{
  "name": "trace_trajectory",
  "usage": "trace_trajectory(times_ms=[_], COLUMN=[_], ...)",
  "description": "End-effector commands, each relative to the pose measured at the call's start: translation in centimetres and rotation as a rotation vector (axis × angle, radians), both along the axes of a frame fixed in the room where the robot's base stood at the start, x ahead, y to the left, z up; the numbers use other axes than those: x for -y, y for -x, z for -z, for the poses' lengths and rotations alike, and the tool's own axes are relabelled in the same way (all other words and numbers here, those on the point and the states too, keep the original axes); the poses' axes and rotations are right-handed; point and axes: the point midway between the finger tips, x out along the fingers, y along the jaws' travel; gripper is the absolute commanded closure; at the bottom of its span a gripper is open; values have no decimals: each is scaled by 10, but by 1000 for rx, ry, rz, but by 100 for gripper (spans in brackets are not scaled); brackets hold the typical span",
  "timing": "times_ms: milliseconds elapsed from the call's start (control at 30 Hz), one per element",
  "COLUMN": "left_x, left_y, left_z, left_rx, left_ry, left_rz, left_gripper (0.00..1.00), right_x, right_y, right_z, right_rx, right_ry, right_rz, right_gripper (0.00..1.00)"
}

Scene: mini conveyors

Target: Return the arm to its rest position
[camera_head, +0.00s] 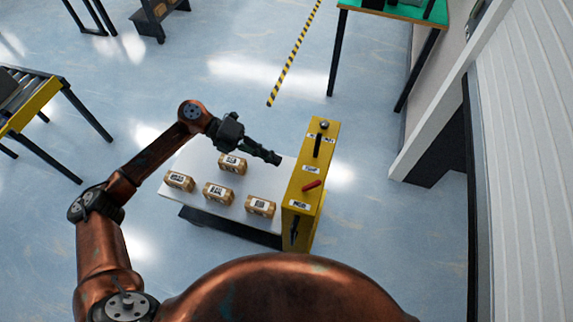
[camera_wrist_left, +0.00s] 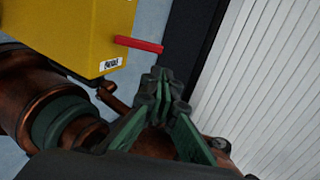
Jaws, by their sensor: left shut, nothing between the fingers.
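My left arm reaches in from the left in the head view, over a white table (camera_head: 172,190). My left gripper (camera_head: 276,159) is shut and empty, just left of a yellow control box (camera_head: 312,160) and above the table. In the left wrist view, the closed fingers (camera_wrist_left: 162,85) show in the middle. The box (camera_wrist_left: 75,30) is at the upper left there, with a red lever (camera_wrist_left: 138,45) sticking out to the right. The fingers look apart from the lever. My right gripper is not in view.
Several small labelled boxes (camera_head: 218,193) stand on the white table. A black lever (camera_head: 318,145) is on the yellow box. A conveyor (camera_head: 35,105) stands at the left and a green-topped table (camera_head: 395,10) at the top right. A white ribbed wall (camera_head: 535,150) is at the right.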

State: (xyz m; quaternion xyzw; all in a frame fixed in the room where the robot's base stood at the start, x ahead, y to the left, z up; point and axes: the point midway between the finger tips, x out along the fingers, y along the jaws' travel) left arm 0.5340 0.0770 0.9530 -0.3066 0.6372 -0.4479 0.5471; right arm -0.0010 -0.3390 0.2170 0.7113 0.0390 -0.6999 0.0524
Motion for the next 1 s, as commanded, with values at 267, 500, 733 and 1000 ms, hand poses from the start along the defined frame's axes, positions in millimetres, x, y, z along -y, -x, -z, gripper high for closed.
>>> trace_trajectory(times_ms=[267, 500, 733, 1000], left_x=[-9, -9, -8, 39], left_y=[-2, -2, -2, -13], left_z=[-6, -5, -5, -23], left_rx=[-1, 0, -1, -36], left_ry=[1, 0, 3, 270], left_rz=[1, 0, -1, -215], left_gripper=[100, 100, 100, 100], right_x=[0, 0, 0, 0], right_y=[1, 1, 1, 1], right_z=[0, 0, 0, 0], right_rx=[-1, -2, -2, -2], right_ry=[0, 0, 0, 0], right_rz=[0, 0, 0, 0], right_gripper=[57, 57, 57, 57])
